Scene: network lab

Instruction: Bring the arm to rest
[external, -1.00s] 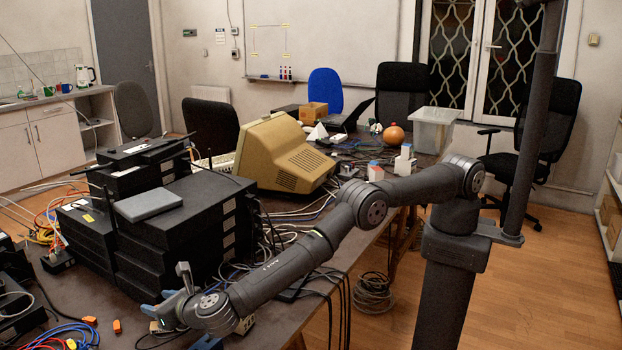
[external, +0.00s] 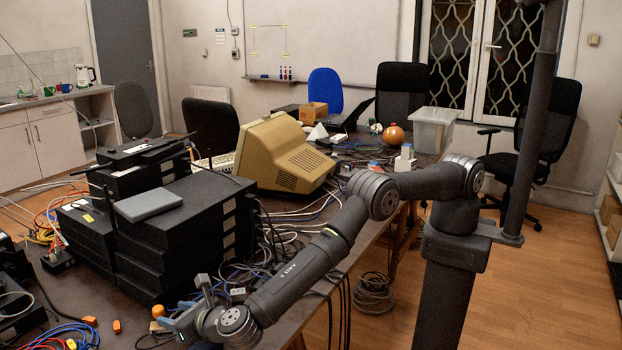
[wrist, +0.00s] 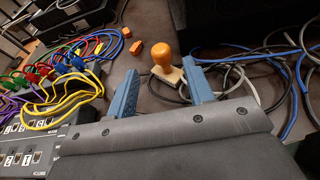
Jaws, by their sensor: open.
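My gripper (external: 182,316) is low over the near part of the dark table in the external view. In the wrist view my gripper (wrist: 160,66) shows two blue fingers spread apart with nothing held between them. A stamp with a rounded orange handle (wrist: 163,56) and a pale wooden base stands upright beyond the fingertips. Its orange handle also shows in the external view (external: 158,311), just left of my gripper. My arm reaches from its column at the right across the table edge, with its elbow raised.
Stacked black network boxes (external: 180,225) stand left of my forearm, with a beige monitor (external: 285,155) behind. Loose cables (external: 290,235) lie near the arm. Small orange connectors (external: 117,326) and coloured cables (wrist: 65,80) lie at the left. Open floor (external: 555,270) is at the right.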

